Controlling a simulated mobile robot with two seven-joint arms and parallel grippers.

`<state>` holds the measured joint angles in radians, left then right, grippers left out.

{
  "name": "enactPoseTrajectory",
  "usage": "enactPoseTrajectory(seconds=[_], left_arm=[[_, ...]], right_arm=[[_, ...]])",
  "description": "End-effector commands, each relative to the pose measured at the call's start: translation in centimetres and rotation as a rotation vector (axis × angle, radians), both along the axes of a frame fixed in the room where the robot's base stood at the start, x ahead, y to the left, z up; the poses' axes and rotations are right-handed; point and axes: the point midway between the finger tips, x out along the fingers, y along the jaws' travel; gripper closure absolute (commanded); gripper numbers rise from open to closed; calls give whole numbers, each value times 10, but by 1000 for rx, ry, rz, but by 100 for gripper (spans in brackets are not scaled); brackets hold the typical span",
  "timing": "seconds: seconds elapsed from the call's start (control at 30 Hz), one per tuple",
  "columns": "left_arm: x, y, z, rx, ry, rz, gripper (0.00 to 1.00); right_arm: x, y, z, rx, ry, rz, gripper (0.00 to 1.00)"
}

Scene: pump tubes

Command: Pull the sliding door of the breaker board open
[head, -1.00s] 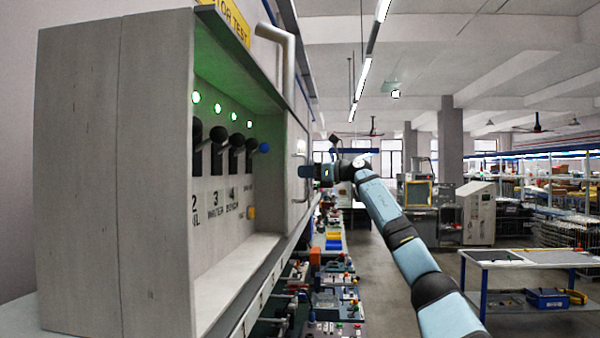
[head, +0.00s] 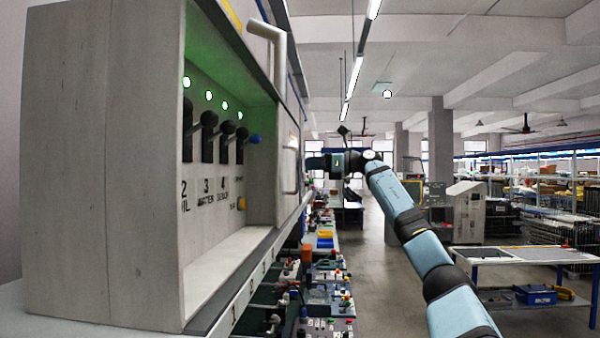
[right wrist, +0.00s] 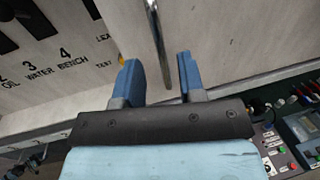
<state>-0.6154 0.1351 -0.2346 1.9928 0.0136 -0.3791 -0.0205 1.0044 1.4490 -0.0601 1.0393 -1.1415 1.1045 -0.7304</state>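The breaker board (head: 100,170) is a grey cabinet at the left of the head view, open at the front over a row of black levers. Its pale sliding door (head: 288,128) covers the far end and bears a vertical metal handle (head: 296,172). In the right wrist view the handle (right wrist: 157,35) runs down to the gap between my right gripper's blue fingers (right wrist: 158,78). These fingers are apart, and contact with the handle cannot be told. In the head view my right gripper (head: 315,163) is just right of the handle. My left gripper is out of view.
Green lamps (head: 208,96) glow above the levers. A bent metal pipe (head: 275,40) stands out at the board's upper edge. Below and beyond, a bench (head: 328,262) holds many small devices. The floor to the right is open up to a worktable (head: 530,255).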

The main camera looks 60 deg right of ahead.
Motion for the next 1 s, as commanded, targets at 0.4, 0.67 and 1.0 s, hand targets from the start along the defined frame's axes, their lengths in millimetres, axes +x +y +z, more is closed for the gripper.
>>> enactPoseTrajectory(seconds=[0.4,0.67,1.0], left_arm=[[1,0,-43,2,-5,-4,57],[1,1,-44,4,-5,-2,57],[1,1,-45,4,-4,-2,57]], right_arm=[[-74,-15,-3,0,2,-1,63],[-81,-16,0,1,1,1,63],[-80,-16,0,1,1,1,63]])
